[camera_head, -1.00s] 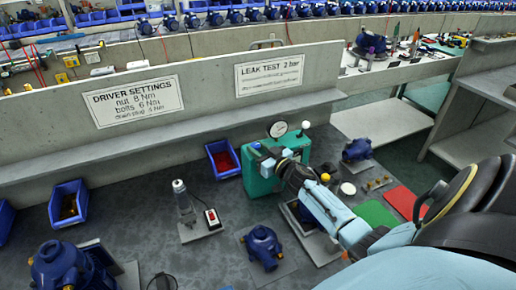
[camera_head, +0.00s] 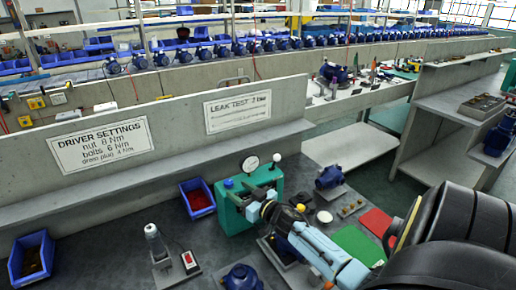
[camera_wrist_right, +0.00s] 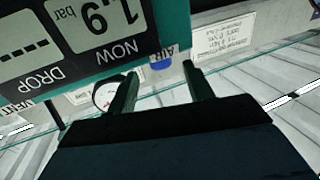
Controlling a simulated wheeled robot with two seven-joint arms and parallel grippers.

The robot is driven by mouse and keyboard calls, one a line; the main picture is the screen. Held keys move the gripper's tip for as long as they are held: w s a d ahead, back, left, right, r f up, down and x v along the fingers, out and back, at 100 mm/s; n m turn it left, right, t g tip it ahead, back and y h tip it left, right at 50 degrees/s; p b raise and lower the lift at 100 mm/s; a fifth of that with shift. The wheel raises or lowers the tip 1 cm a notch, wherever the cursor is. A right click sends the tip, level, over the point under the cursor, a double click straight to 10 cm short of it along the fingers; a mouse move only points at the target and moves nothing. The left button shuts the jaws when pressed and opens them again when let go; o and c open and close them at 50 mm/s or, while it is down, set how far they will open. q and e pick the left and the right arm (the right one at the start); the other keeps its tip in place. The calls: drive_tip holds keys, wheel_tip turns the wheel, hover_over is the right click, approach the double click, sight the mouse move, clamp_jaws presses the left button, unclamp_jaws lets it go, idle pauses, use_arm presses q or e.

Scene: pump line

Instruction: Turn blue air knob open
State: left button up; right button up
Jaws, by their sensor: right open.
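The blue air knob (camera_head: 228,183) sits on top at the left of the green leak tester (camera_head: 232,219). In the right wrist view the blue knob (camera_wrist_right: 162,61) shows upside down, beyond and between my fingertips. I cannot tell whether a finger touches the knob. The tester's display (camera_wrist_right: 95,25) reads 1.9 bar. My left gripper is not in view.
A round gauge (camera_head: 250,163) and a white ball-topped lever (camera_head: 277,158) stand right of the knob. A red-filled blue bin (camera_head: 186,200) is left of the tester. A concrete ledge (camera_head: 100,187) runs behind. A blue pump (camera_head: 330,176) stands to the right.

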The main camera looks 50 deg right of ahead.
drive_tip(key=s, duration=0.9)
drive_tip(key=shift+a, duration=0.15)
